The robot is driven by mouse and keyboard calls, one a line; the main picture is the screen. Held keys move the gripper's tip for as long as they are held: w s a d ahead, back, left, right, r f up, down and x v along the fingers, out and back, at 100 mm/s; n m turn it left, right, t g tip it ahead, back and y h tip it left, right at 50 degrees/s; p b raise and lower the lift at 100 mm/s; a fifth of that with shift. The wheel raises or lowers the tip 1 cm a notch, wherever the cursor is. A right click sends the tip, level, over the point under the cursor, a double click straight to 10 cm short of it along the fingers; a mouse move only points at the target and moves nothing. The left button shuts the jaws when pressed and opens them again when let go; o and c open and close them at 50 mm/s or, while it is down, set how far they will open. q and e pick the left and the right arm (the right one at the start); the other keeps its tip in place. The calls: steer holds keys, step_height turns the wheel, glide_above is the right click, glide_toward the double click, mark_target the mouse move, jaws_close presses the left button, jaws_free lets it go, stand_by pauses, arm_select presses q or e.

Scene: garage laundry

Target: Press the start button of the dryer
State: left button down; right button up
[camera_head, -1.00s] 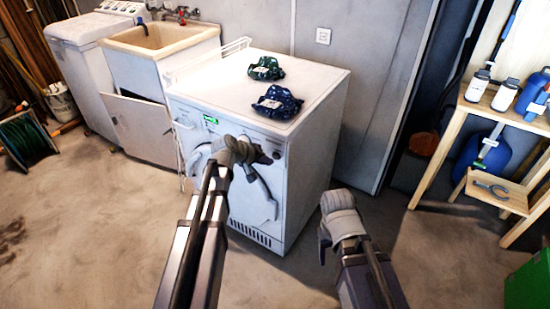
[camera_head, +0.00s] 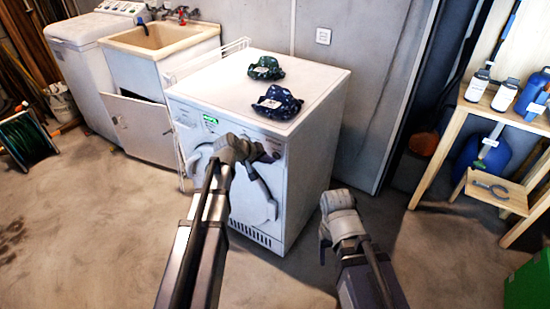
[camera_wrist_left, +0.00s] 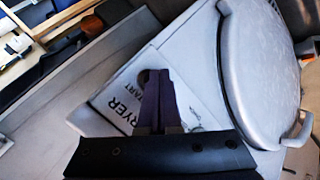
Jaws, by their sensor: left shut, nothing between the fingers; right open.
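The white dryer (camera_head: 310,165) stands in front of me, with a small green display (camera_head: 210,120) on its front panel. My left gripper (camera_head: 271,157) is at the upper right of the dryer's front, shut and empty. In the left wrist view its closed dark fingers (camera_wrist_left: 158,97) lie over the panel by the printed words "DRYER" and "START". A dark round start button (camera_wrist_left: 145,76) shows beside the fingertips, partly hidden by them; I cannot tell whether they touch it. The round dryer door (camera_wrist_left: 262,60) is to the right there. My right gripper (camera_head: 325,245) is open and empty, low, right of the dryer.
Two patterned cloth items, one green (camera_head: 266,68) and one blue (camera_head: 278,101), lie on the dryer top. A sink (camera_head: 155,40) stands to the left. A wooden shelf (camera_head: 455,125) with bottles is at the right. The floor in front is clear.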

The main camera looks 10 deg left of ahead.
arm_select(q)
steer(key=shift+w+d, duration=0.15)
steer(key=shift+w, duration=0.25)
stand_by(0.7)
steer(key=shift+s, duration=0.15)
steer(key=shift+s+a, duration=0.3)
steer(key=shift+s, duration=0.35)
steer(key=s, duration=0.1)
steer(key=s+a, duration=0.1)
steer(key=s, duration=0.2)
steer(key=shift+s+a, duration=0.35)
steer(key=shift+s, duration=0.05)
stand_by(0.8)
